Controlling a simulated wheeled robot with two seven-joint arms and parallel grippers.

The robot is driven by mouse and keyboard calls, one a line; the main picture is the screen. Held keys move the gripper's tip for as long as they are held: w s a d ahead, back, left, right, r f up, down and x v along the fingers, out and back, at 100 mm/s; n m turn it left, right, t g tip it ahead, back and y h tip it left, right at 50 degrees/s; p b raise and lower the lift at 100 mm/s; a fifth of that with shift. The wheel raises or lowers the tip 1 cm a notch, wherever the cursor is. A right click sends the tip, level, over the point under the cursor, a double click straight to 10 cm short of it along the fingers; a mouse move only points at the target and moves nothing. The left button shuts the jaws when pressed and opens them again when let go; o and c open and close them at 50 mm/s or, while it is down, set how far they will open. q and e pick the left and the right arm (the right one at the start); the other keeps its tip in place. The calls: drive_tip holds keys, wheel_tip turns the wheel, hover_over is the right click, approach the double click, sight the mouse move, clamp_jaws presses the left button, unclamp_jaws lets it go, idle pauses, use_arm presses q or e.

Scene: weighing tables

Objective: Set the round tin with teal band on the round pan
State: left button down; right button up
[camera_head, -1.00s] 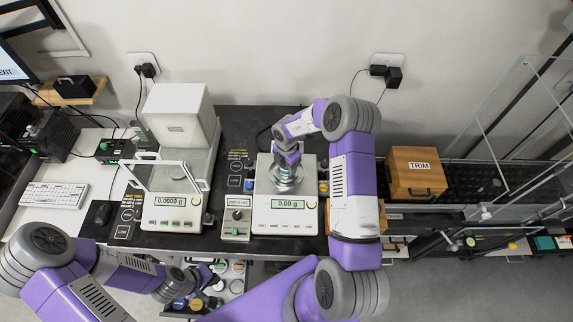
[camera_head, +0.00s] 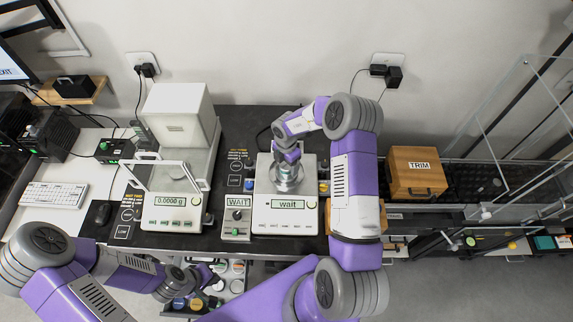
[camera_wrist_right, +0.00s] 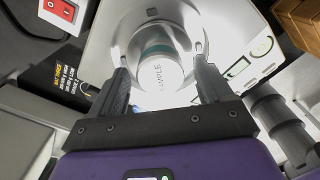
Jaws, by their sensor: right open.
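The round tin with teal band (camera_wrist_right: 160,52) stands on the round pan in the right wrist view, its pale lid marked SAMPLE. The shiny round pan (camera_head: 287,187) belongs to the right-hand balance (camera_head: 286,222), whose display reads "wait". My right gripper (camera_wrist_right: 162,85) is open, with one finger on each side of the tin and a gap visible to it. In the head view my right gripper (camera_head: 287,170) is over the pan and mostly hides the tin. My left gripper (camera_head: 203,283) is low at the left, by an open drawer; its jaws are too small to read.
A second balance (camera_head: 172,213) with a glass shield stands to the left, reading 0.0000 g. A small box (camera_head: 237,222) showing WAIT sits between the balances. The open drawer (camera_head: 233,285) holds several tins. A wooden TRIM box (camera_head: 416,173) stands at right.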

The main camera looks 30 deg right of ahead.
sight(286, 165)
wheel_tip(286, 165, up, 11)
idle(0.3)
drive_tip(key=shift+f, duration=0.1)
idle(0.4)
